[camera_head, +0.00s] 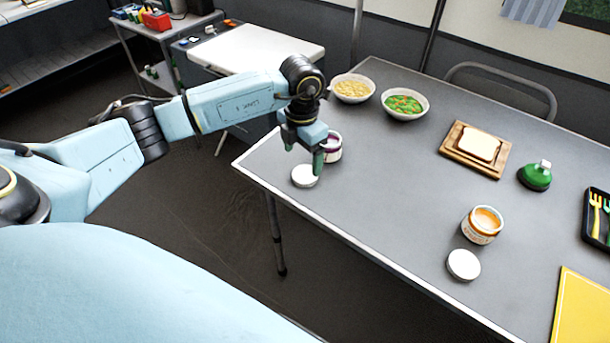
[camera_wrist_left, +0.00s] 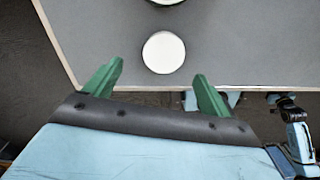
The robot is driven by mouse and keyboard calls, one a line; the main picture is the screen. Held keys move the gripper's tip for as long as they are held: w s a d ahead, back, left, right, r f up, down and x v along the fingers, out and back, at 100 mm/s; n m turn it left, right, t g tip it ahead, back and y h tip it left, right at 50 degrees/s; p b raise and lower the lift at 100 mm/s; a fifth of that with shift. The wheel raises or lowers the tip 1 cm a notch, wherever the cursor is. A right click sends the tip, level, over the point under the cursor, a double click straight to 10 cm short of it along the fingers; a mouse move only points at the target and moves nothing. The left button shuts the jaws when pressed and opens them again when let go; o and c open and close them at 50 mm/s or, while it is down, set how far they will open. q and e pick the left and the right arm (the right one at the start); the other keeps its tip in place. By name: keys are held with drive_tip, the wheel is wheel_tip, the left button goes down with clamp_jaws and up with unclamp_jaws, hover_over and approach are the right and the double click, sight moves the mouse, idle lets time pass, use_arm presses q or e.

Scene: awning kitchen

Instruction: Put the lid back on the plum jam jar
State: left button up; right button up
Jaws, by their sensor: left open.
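The plum jam jar (camera_head: 334,151), with a purple top and a pale label, stands open near the table's left corner, partly hidden by my gripper. Its rim barely shows at the top edge of the left wrist view (camera_wrist_left: 167,2). A round white lid (camera_head: 304,177) lies flat on the table, just in front of the jar. In the left wrist view the lid (camera_wrist_left: 163,52) lies beyond the fingertips, between their lines. My left gripper (camera_head: 304,158) is open and empty, above the lid and beside the jar; its green fingers (camera_wrist_left: 158,69) are apart.
An orange jam jar (camera_head: 482,226) stands open with another white lid (camera_head: 463,265) in front. Two food bowls (camera_head: 404,116) (camera_head: 353,100), bread on a board (camera_head: 458,158), a green object (camera_head: 535,177), a black tray (camera_head: 588,222) and a yellow mat (camera_head: 575,310) are farther off. The middle is clear.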

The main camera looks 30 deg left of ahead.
sight(305, 174)
use_arm(q)
drive_tip(key=f, duration=0.2)
drive_tip(key=f+b, duration=0.1)
drive_tip(key=f, duration=0.1)
drive_tip(key=shift+w+d, duration=0.1)
drive_tip(key=shift+d, duration=0.2)
drive_tip(key=shift+f, duration=0.65)
use_arm(e)
drive_tip(key=w, duration=0.1)
drive_tip(key=w+r, duration=0.2)
drive_tip(key=shift+a+r, duration=0.15)
drive_tip(key=shift+a, duration=0.1)
